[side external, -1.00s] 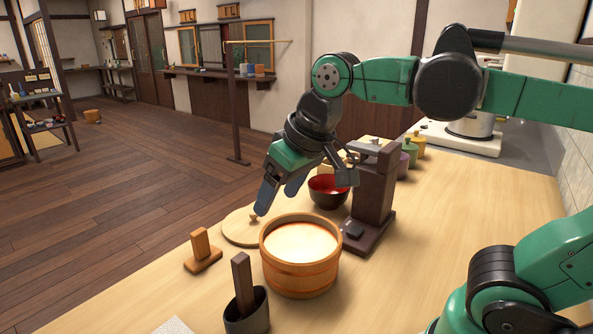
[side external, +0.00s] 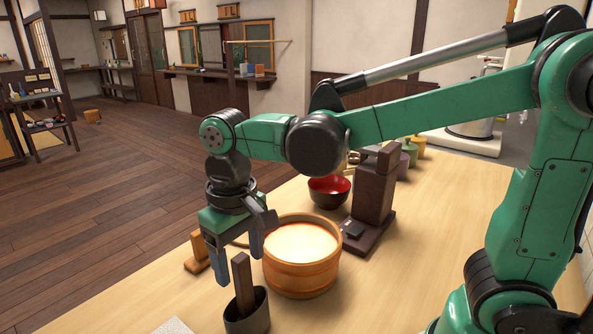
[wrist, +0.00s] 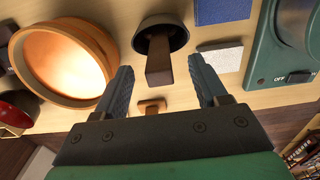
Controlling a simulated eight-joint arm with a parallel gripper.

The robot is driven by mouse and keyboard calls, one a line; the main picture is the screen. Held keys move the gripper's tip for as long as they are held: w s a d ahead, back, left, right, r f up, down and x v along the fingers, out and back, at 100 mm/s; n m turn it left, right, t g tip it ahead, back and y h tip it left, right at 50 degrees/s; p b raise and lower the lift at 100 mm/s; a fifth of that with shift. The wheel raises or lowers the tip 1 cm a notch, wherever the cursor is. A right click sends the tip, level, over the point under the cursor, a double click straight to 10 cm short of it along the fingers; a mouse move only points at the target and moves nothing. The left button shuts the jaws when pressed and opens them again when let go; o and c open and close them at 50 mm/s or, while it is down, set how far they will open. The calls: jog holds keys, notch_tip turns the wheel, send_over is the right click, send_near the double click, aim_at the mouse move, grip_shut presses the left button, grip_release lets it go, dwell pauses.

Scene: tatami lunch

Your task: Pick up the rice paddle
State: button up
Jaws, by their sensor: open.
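The rice paddle (side external: 243,277) stands in a dark cup (side external: 247,322) at the front of the counter, its brown handle sticking up. Its lower part is hidden inside the cup. In the wrist view the paddle's handle (wrist: 159,66) points toward me from the cup (wrist: 161,27). My gripper (side external: 238,271) is open and points down around the handle's top in the side view. In the wrist view the handle's end lies between the fingertips of my gripper (wrist: 160,70), with gaps on both sides. The fingers hold nothing.
A round wooden rice tub (side external: 302,275) stands close to the right of the cup. A small wooden stand (side external: 197,262) is behind my gripper. A red-and-black bowl (side external: 329,197) and a dark brown device (side external: 373,195) stand farther back.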

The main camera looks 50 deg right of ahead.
aim_at(243, 277)
jog(key=shift+f, duration=1.95)
grip_shut()
